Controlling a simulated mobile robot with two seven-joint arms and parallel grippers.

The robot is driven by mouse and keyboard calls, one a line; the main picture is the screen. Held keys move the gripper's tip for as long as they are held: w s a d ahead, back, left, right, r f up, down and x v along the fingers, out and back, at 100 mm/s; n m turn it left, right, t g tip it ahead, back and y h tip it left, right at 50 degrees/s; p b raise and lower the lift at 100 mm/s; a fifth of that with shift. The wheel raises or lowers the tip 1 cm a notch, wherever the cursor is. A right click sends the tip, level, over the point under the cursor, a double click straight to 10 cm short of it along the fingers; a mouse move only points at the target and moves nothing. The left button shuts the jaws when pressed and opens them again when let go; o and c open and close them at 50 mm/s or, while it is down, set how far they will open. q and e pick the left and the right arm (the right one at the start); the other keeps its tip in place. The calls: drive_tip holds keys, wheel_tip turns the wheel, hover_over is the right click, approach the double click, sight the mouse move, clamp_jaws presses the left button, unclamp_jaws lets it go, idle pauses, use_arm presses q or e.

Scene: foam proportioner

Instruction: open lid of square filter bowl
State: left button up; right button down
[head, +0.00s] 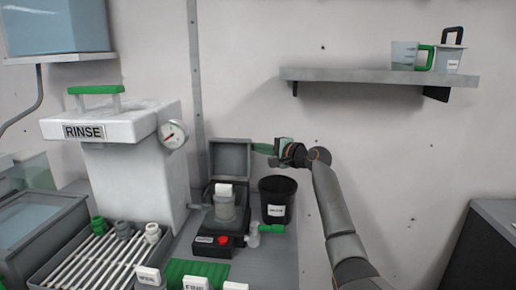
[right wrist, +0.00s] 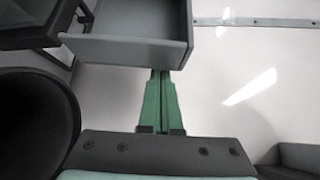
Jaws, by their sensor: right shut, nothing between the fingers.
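The square filter bowl (head: 208,219) is a grey box on the bench, with a clear cup and a white-labelled piece showing at its opening. Its grey square lid (head: 230,158) stands upright at the back of the bowl, hollow side facing me. In the right wrist view the lid (right wrist: 130,52) is at the top, just beyond the fingertips. My right gripper (head: 259,148) has green fingers, shut and empty, with tips at the lid's right edge; I cannot tell if they touch. The shut fingers also show in the right wrist view (right wrist: 160,78). My left gripper is not in view.
A black bucket (head: 277,201) stands right of the bowl, below my right gripper. In front is a black unit with a red button (head: 223,240) and a green-handled valve (head: 270,229). The white RINSE tank (head: 125,160) stands left. A shelf (head: 380,76) hangs upper right.

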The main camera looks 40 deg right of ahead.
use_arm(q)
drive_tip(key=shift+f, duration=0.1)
use_arm(e)
drive_tip(key=shift+a, duration=0.1)
use_arm(q)
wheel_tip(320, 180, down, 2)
drive_tip(key=b, duration=0.4)
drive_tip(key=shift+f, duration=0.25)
use_arm(e)
drive_tip(key=s+a+n+t, duration=0.1)
drive_tip(key=s+a+r+n+t, duration=0.1)
drive_tip(key=n, duration=0.1)
drive_tip(key=shift+a+r, duration=0.1)
drive_tip(key=shift+a, duration=0.1)
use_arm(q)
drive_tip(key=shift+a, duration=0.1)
use_arm(e)
drive_tip(key=shift+s, duration=0.1)
use_arm(q)
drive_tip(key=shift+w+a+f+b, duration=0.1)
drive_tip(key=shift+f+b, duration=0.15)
drive_tip(key=shift+b, duration=0.25)
use_arm(e)
drive_tip(key=s+f, duration=0.1)
drive_tip(key=s, duration=1.1)
drive_tip(key=shift+s, duration=0.15)
drive_tip(key=shift+d, duration=0.1)
